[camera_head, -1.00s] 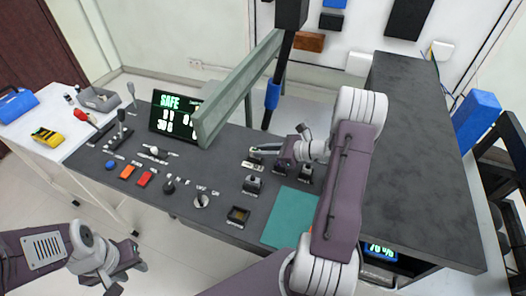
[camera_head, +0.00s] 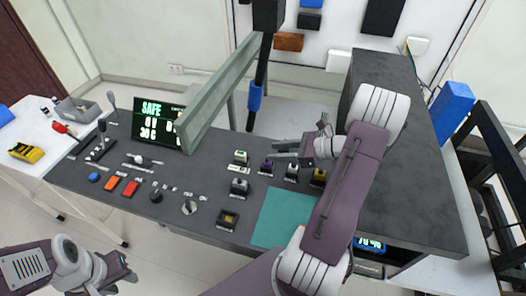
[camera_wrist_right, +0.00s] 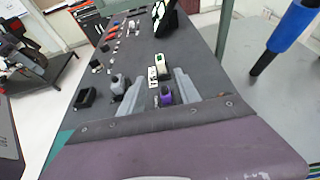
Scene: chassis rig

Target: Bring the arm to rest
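My right gripper (camera_head: 284,158) hangs over the dark control bench (camera_head: 215,175), its arm reaching in from the lower right. In the right wrist view its two grey fingers (camera_wrist_right: 157,100) are apart, with nothing held between them. A purple-topped part (camera_wrist_right: 166,97) shows in the gap, on the bench below; I cannot tell how high the fingers are above it. A green-topped part (camera_head: 240,157) stands just left of this gripper, apart from it.
A screen (camera_head: 160,124) reading SAFE stands at the back of the bench. Several knobs, levers and buttons (camera_head: 112,182) line its left part. A teal mat (camera_head: 284,217) lies at the front. A grey-green beam (camera_head: 222,88) and black post with a blue sleeve (camera_head: 255,98) rise behind.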

